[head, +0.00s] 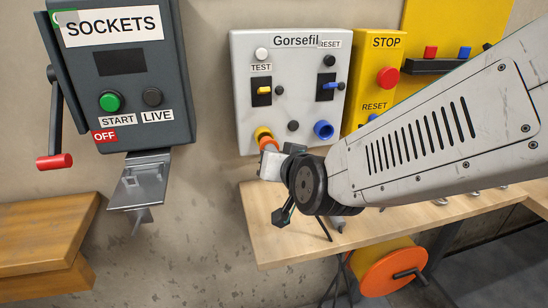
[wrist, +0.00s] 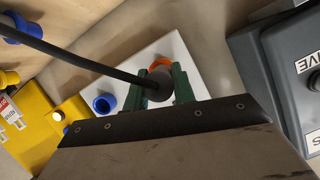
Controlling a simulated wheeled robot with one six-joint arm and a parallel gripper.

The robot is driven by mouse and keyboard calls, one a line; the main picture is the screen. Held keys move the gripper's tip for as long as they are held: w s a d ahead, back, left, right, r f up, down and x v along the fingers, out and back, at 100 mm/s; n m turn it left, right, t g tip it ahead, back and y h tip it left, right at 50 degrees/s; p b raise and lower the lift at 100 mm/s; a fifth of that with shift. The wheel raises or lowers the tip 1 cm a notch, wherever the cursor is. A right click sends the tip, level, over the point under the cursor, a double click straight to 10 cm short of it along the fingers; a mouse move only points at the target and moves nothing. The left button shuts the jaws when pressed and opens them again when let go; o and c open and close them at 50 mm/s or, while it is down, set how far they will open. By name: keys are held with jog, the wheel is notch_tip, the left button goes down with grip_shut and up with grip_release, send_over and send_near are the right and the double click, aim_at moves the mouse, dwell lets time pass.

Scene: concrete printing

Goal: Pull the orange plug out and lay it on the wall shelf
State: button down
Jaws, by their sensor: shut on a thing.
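The orange plug (head: 268,144) is at the orange socket (head: 262,132) low on the white Gorsefil panel (head: 290,80). My gripper (head: 268,158) is at the panel with its jaws around the plug. In the wrist view my gripper's green fingers (wrist: 159,88) stand on both sides of the plug's dark rear end (wrist: 159,82). Orange shows just beyond it, against the white panel. I cannot tell how deep the plug sits. A wooden shelf (head: 272,245) runs along the wall below the panel.
A black cable (wrist: 85,62) crosses the wrist view to the plug. A blue socket (head: 323,130) is right of the plug. The grey SOCKETS box (head: 130,75) has a red-ended lever and a metal bracket (head: 140,185). An orange reel (head: 393,271) hangs under the shelf.

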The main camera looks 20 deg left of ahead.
jog(key=shift+s+d, duration=0.3)
jog(key=shift+s, duration=0.25)
jog(key=shift+s+d, duration=0.3)
jog(key=shift+s, duration=0.2)
jog(key=shift+s+d, duration=0.1)
jog(key=s+d, duration=0.2)
jog(key=s, duration=0.1)
jog(key=s+d, duration=0.1)
jog(key=s, duration=0.1)
jog(key=shift+w, duration=0.1)
dwell(0.3)
jog(key=shift+w+d, duration=0.35)
jog(key=shift+d, duration=0.3)
